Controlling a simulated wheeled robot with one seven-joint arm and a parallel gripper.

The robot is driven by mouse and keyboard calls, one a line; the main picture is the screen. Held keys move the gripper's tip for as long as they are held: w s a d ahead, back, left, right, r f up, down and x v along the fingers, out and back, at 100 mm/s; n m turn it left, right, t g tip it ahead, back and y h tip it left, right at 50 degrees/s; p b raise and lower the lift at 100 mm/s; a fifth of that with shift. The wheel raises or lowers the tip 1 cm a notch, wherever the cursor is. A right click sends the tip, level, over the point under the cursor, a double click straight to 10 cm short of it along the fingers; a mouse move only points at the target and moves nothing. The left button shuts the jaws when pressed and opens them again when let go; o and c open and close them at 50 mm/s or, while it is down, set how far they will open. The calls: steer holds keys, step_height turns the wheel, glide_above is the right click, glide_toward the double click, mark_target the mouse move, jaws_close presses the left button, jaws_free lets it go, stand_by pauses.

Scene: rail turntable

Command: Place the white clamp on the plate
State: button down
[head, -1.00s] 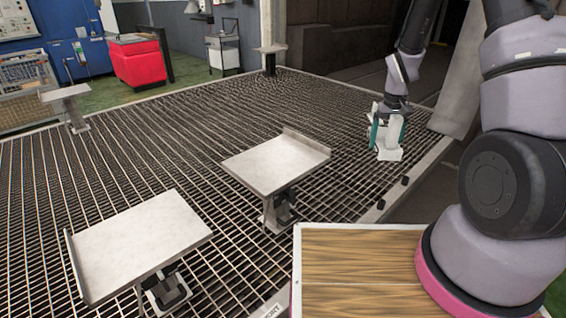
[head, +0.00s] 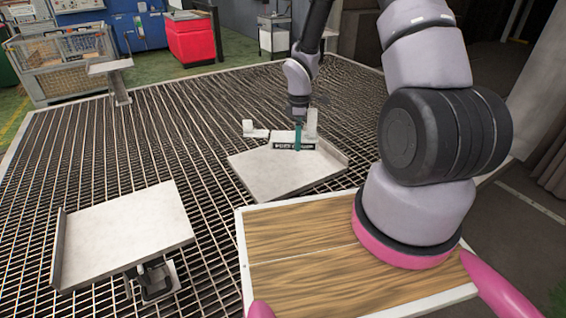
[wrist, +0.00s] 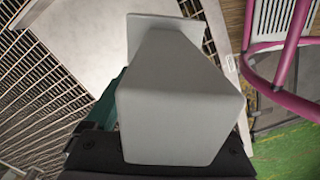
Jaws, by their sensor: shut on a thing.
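My gripper (head: 297,139) is shut on the white clamp (head: 311,123), with teal finger parts showing beside it. In the head view they are at the far edge of the middle plate (head: 285,178), a pale flat plate with a raised lip at its right. I cannot tell whether the clamp touches the plate. In the wrist view the clamp (wrist: 180,105) fills the middle as a large pale block and hides most of what lies below. A pale plate surface (wrist: 85,40) shows behind it at upper left.
Another pale plate (head: 125,235) stands at front left, and a small one (head: 110,66) at the back left. The wooden-topped deck (head: 310,250) carries my arm. Metal grating (head: 190,130) lies around the plates. A red cabinet (head: 192,40) stands at the back.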

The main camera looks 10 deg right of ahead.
mark_target(287, 138)
steer(key=a+f+n, duration=0.1)
steer(key=n, duration=0.1)
steer(key=a+n, duration=0.1)
steer(key=n, duration=0.1)
steer(key=a+f+n, duration=0.1)
steer(key=n, duration=0.1)
steer(key=shift+s+a+f, duration=0.1)
steer(key=shift+a+f, duration=0.2)
steer(key=shift+a, duration=0.1)
steer(key=shift+n, duration=0.4)
step_height(287, 138, down, 5)
steer(key=shift+a+f, duration=0.1)
steer(key=shift+f, duration=2.35)
jaws_free()
steer(key=shift+f, duration=0.1)
step_height(287, 138, up, 12)
steer(key=shift+r, duration=0.2)
